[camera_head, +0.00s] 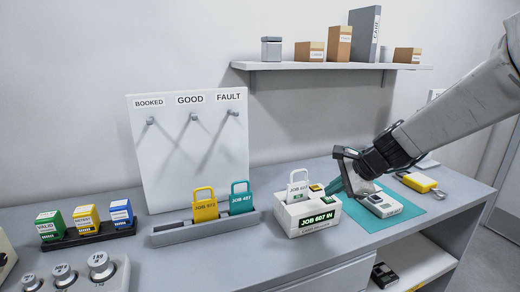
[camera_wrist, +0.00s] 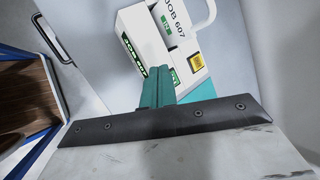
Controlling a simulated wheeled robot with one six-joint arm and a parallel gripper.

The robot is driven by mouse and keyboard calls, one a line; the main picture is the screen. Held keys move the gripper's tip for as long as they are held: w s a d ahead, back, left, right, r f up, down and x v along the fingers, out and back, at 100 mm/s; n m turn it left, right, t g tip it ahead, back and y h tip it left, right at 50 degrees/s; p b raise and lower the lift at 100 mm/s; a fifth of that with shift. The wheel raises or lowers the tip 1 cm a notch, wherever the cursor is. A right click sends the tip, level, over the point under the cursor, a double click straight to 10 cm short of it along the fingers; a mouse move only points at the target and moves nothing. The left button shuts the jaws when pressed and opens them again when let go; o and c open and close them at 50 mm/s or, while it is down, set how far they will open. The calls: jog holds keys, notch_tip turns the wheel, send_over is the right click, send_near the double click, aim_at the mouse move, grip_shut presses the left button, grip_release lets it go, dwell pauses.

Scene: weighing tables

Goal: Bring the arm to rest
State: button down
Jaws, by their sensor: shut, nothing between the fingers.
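My gripper (camera_head: 336,187) is at the right of the bench in the head view, at the end of my arm coming in from the upper right. Its teal fingers are together and empty; they also show in the wrist view (camera_wrist: 157,87). They point down beside the white JOB 607 IN box (camera_head: 312,220), at its right side. In the wrist view the box (camera_wrist: 143,40) lies just beyond the fingertips. I cannot tell whether they touch it. A white JOB 607 tag (camera_head: 298,187) with a loop handle stands upright in the box.
A teal mat (camera_head: 378,222) holds a white device (camera_head: 382,205). A yellow padlock-like tag (camera_head: 418,182) lies behind it. A rack (camera_head: 175,238) holds yellow and teal tags. An empty-hooked board (camera_head: 190,165) stands behind. A wall shelf (camera_head: 335,67) bears boxes. Weights (camera_head: 100,265) stand front left.

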jog(key=s+d+r+n+g+h, duration=0.2)
jog(key=s+n, duration=0.6)
jog(key=s, duration=0.8)
jog(key=s+d+r+n+g+h, duration=0.2)
jog(key=s+n, duration=0.6)
jog(key=s, duration=0.8)
jog(key=shift+s+d+h, duration=0.25)
jog(key=shift+s+h, duration=0.1)
jog(key=shift+h, duration=0.35)
